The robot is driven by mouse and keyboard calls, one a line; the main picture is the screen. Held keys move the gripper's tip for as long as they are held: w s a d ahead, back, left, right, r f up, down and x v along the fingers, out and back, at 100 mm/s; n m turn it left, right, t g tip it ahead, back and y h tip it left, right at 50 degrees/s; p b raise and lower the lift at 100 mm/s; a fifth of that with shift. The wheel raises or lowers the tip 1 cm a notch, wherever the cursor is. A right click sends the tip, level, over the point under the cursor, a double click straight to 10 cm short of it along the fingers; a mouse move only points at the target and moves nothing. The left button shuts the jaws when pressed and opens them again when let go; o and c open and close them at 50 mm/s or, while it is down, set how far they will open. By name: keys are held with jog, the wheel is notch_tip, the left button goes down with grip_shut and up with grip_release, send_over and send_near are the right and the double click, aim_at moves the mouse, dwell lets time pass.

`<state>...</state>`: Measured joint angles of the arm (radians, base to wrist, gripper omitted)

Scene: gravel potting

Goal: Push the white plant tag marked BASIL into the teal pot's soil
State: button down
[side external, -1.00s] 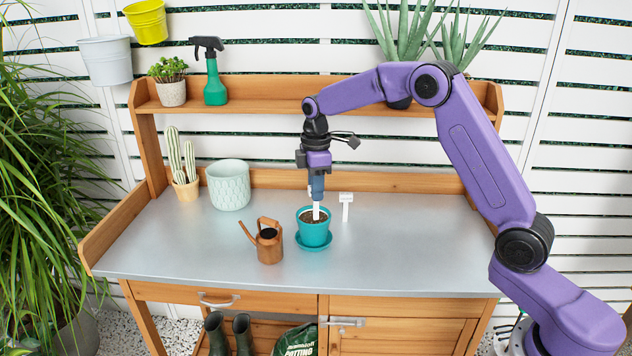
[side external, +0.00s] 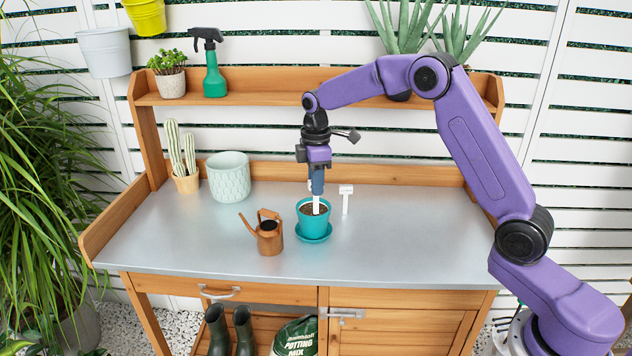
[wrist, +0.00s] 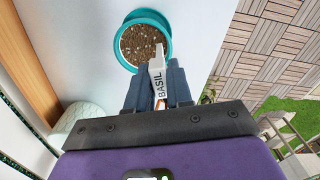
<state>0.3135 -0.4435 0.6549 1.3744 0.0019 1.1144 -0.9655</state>
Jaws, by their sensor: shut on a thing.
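The white BASIL tag (wrist: 158,80) is between the fingers of my gripper (side external: 316,192), which is shut on it. In the side view the tag (side external: 316,205) hangs upright below the fingers, its lower end over the dark soil (side external: 308,209) of the teal pot (side external: 313,223). In the wrist view its tip overlaps the near part of the soil (wrist: 140,42), inside the pot's rim (wrist: 165,26). I cannot tell whether the tip touches or has entered the soil. The pot stands on a teal saucer (side external: 314,239) on the grey bench.
A copper watering can (side external: 268,239) stands left of the pot. A white T-shaped marker (side external: 346,191) stands close behind it on the right. A pale patterned pot (side external: 229,178) and a potted cactus (side external: 186,181) are at the back left. The bench's right side is clear.

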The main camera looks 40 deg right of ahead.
jog(key=shift+f, duration=1.85)
dwell(4.8)
jog(key=c, duration=0.9)
grip_release()
jog(key=shift+c, duration=0.2)
